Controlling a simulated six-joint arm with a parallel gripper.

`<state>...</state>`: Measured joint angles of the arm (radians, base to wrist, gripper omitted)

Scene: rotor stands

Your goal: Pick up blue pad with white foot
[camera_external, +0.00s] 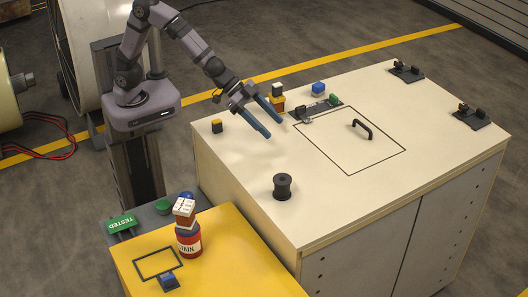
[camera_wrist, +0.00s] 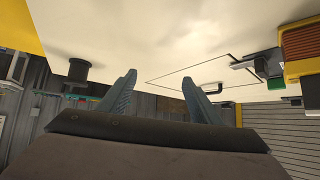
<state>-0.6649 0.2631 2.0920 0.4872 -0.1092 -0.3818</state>
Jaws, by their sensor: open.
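A small blue block (camera_external: 318,89) with a paler lower part sits near the back edge of the cream worktop; its foot is too small to make out clearly. A second blue piece (camera_external: 168,280) rests on a dark base on the yellow table at the front left. My gripper (camera_external: 273,128) is open and empty above the worktop, to the left of and nearer than the back blue block. In the wrist view its two blue fingers (camera_wrist: 158,79) stand apart with nothing between them. I cannot identify either blue piece in the wrist view.
A stack of yellow, red, white and black blocks (camera_external: 277,98) stands close behind the fingers. A dark fixture with a green part (camera_external: 333,99), a black handle (camera_external: 362,129) and a black spool (camera_external: 283,187) are on the worktop (camera_external: 235,175). A red canister (camera_external: 189,241) stands on the yellow table.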

